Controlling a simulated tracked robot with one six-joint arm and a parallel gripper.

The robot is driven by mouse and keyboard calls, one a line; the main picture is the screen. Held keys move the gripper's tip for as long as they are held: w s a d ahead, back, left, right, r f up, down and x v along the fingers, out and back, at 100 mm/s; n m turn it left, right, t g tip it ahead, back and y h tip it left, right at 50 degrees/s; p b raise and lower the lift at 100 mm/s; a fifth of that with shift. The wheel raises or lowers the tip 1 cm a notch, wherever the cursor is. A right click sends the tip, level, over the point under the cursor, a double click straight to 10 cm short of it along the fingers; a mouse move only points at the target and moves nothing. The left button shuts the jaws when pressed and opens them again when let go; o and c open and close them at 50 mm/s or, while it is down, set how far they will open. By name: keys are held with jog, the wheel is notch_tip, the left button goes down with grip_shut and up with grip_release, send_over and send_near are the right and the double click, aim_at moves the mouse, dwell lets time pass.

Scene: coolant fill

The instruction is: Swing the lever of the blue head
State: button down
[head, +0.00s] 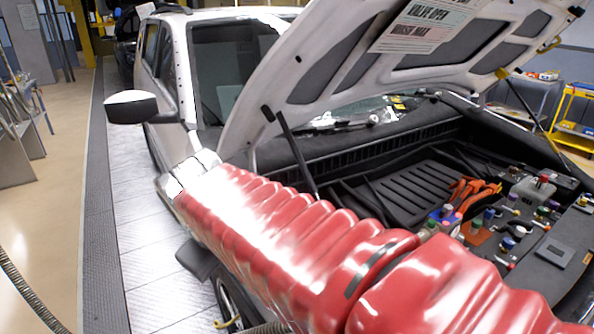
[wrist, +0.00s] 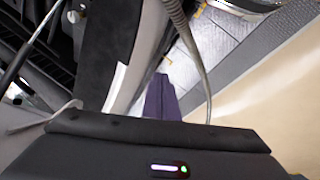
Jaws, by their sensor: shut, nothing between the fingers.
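Several small coloured heads stand in a group at the right side of the open engine bay in the head view. One with a dark blue top (head: 519,231) is among them, and a brighter blue piece (head: 447,211) sits at the group's left; both are too small to tell which bears the lever. Small pale levers with coloured tips show around them. My gripper (wrist: 160,97) shows in the wrist view as dark purple fingers, shut and empty, over the car's side and the floor. It is well away from the heads, which are not recognisable in the wrist view.
The raised white hood (head: 330,75) hangs over the bay, with a prop rod (head: 290,150) at its left. Orange clamp-like parts (head: 472,192) lie beside the heads. A grey hose (wrist: 190,40) passes close to my fingers. My red-sleeved arm crosses the car's front.

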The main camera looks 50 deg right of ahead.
jog(key=s+a+f+m+t+y, duration=0.1)
jog(key=s+a, duration=0.4)
jog(key=a, duration=0.6)
notch_tip(320, 180, down, 2)
jog(key=shift+s+f+m+t+y, duration=0.1)
jog(key=shift+s+m+t+y, duration=0.4)
jog(key=shift+y, duration=0.6)
jog(key=c, duration=2.5)
grip_release()
jog(key=shift+w, duration=0.15)
